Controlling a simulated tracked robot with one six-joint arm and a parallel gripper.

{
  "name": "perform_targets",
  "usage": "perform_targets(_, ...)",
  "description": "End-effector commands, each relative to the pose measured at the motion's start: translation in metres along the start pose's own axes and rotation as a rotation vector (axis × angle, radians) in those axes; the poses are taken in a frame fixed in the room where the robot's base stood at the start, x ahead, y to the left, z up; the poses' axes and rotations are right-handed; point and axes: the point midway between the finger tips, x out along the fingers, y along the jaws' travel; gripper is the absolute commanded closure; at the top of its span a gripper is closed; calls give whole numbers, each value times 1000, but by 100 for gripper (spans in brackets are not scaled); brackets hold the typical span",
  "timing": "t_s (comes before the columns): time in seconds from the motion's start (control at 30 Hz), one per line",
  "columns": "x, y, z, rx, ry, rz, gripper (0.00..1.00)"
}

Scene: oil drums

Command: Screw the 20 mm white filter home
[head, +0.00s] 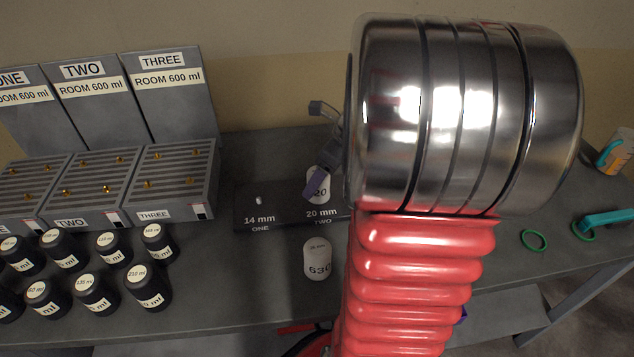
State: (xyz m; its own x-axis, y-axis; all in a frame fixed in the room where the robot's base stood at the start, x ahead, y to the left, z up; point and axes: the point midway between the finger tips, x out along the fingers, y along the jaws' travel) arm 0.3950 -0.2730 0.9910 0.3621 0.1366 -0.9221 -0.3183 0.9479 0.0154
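A white filter marked "20" (323,194) stands at the "20 mm" TWO place of a dark mounting block (282,219). How far it is screwed down cannot be told. My gripper (318,170) is at this filter, with a purple-grey finger crossing in front of its face. My big steel wrist and red arm hide the rest of the gripper, so its opening and grip are unclear. Another white cylinder marked "630" (317,261) stands upright on the bench in front of the block; its small top label is hard to read.
The block's "14 mm" place (258,201) has only a small pale stub. Several black jars (95,292) and slotted grey racks (175,180) fill the left of the bench (235,270). Green rings (534,240), a teal tool (610,218) and a labelled can (617,150) are at right.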

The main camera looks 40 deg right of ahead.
Motion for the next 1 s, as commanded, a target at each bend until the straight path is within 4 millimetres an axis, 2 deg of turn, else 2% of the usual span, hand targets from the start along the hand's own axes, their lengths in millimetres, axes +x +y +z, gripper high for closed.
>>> perform_targets(0.3,-57,-1,0,-1,-1,-4,32)
perform_targets(0.53,-93,-1,0,0,-1,-3,32)
perform_targets(0.7,-105,0,0,0,0,-1,32)
perform_targets(1.0,-106,0,0,-1,1,0,32)
